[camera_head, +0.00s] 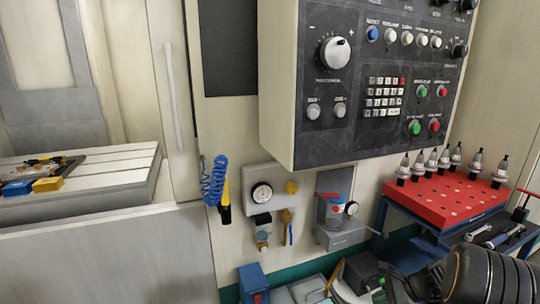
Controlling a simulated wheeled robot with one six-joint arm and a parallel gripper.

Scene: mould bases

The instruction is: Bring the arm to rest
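A dark, rounded part with orange rings, which looks like my own arm, shows at the bottom right corner. It is cut off by the lower edge of the picture. My gripper cannot be made out in this view, so whether it is open or holds anything is hidden. No mould base can be clearly identified here.
A machine control panel (365,80) juts out above. A red tool rack (447,195) with several upright holders stands on a blue cart at right. A blue coiled hose (212,182) hangs on the wall. A slotted machine table (95,180) is at left. Clutter fills the bottom middle.

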